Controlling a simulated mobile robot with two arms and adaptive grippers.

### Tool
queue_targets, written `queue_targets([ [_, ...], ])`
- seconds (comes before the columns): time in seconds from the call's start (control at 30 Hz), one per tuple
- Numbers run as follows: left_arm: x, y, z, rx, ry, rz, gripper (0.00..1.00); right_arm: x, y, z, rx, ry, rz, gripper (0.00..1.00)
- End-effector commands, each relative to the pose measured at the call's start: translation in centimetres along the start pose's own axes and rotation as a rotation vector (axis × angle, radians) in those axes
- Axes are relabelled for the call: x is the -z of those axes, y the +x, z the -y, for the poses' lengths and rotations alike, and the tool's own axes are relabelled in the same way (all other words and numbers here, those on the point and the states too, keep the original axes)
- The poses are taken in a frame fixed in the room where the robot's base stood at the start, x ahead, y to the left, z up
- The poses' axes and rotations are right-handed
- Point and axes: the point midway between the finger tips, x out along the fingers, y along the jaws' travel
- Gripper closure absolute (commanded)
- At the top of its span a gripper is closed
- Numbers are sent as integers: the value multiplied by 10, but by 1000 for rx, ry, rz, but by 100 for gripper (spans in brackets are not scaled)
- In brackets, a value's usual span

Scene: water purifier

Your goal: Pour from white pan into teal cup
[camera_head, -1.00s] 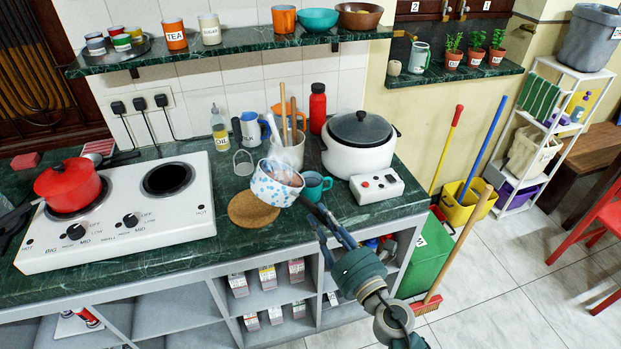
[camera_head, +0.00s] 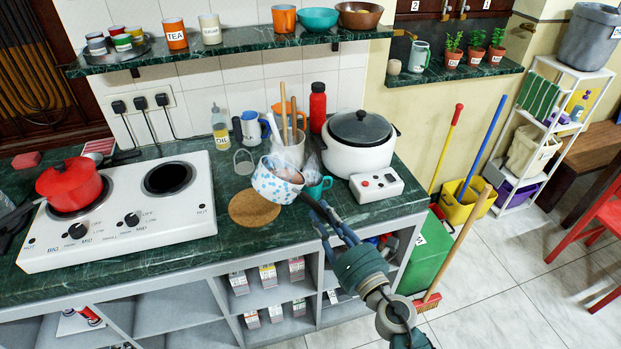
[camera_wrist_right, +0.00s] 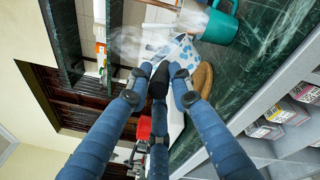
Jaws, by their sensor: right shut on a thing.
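The white pan with blue spots (camera_head: 272,184) is held tilted above the counter, its opening showing a pinkish inside. My right gripper (camera_head: 318,212) is shut on its dark handle, which also shows between the fingers (camera_wrist_right: 160,76) in the right wrist view. The teal cup (camera_head: 319,188) stands upright on the counter, just right of the pan, which partly hides it in the head view. The cup also shows at the top of the wrist view (camera_wrist_right: 222,26). No stream into the cup is clear. A dark part at the head view's left edge may be my left gripper.
A white utensil pot (camera_head: 287,152) and white cooker (camera_head: 359,152) stand behind. A control box (camera_head: 376,186) is right of the cup. A round cork mat (camera_head: 253,208) lies in front. A red pot (camera_head: 72,185) sits on the white stove (camera_head: 150,225) at left.

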Motion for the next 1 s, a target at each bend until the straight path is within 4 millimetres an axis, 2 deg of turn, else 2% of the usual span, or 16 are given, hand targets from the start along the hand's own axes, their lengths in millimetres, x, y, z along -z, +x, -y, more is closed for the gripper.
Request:
queue_targets([
  [1.0,0,-7,0,0,0,0,60,-10,2,-3,-2,42,4,100],
])
